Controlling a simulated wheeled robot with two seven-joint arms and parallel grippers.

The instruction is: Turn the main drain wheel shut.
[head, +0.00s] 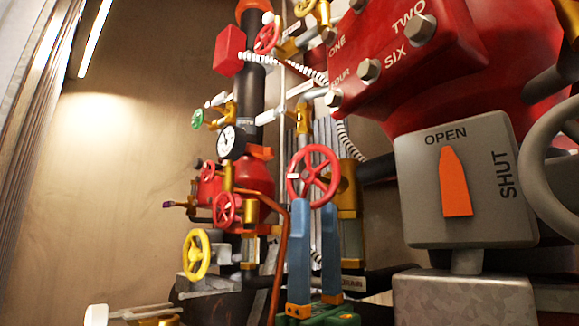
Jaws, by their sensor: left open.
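A large red handwheel (335,176) with spokes and a small white mark on its left rim stands upright near the middle of the head view. My left gripper (314,206) comes up from below. Its two blue fingers are parted and nothing is seen held between them. The fingertips overlap the wheel's lower rim in the picture; I cannot tell whether they touch it. No readable label shows which wheel is the main drain. A smaller red wheel (228,209) and a yellow wheel (196,254) are to the left. My right gripper is not in view.
A grey indicator box (420,190) at right has an orange pointer towards OPEN. A red housing (480,60) hangs above it, and a large grey wheel (534,165) is at the right edge. A copper pipe (281,255) runs close left of my gripper. A gauge (231,142) sits farther back.

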